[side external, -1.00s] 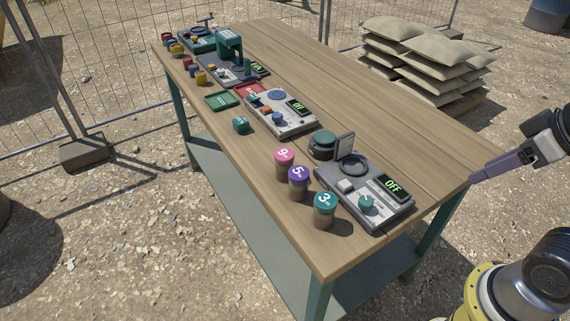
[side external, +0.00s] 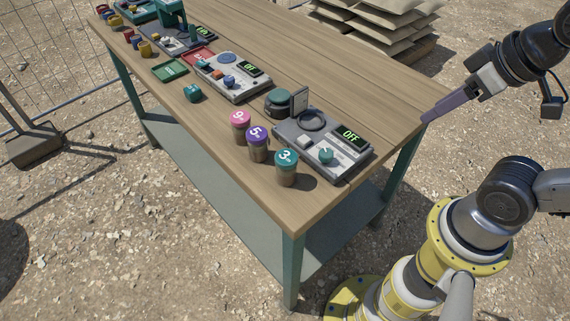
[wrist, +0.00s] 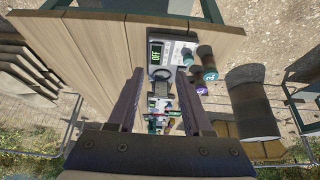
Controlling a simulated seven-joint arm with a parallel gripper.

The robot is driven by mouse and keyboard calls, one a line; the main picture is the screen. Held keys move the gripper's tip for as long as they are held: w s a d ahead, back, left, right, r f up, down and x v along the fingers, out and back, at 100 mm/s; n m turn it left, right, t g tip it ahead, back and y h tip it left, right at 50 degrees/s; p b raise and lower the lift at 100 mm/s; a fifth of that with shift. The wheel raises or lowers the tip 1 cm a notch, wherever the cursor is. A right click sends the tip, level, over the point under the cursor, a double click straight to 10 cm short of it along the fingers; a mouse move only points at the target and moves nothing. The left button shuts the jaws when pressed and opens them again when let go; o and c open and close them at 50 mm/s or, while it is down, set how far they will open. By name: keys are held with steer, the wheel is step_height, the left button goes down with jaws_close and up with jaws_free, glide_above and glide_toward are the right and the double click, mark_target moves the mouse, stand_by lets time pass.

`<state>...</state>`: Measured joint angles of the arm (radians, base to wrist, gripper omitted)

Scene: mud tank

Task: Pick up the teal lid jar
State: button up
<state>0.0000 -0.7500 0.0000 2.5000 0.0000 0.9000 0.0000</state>
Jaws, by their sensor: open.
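The jar with the teal lid (side external: 286,166), marked 3, stands upright near the front corner of the wooden table. Beside it stand a purple-lid jar (side external: 258,144) marked 5 and a pink-lid jar (side external: 240,125) marked 9. In the wrist view the teal-lid jar (wrist: 210,74) shows right of the fingers, next to the purple-lid jar (wrist: 203,89). My gripper (side external: 426,118) is at the table's right edge, apart from all jars. In the wrist view my gripper (wrist: 162,85) has its two fingers spread with nothing held between them.
A grey device (side external: 320,150) with an OFF display stands right of the jars. A round teal-topped item (side external: 279,102), a second device (side external: 234,80), trays and small jars lie farther back. The wooden table (side external: 340,70) is clear along its far right side. Sandbags (side external: 375,20) are behind.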

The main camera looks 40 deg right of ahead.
stand_by(0.4)
steer(key=o, duration=0.7)
steer(key=shift+o, duration=0.2)
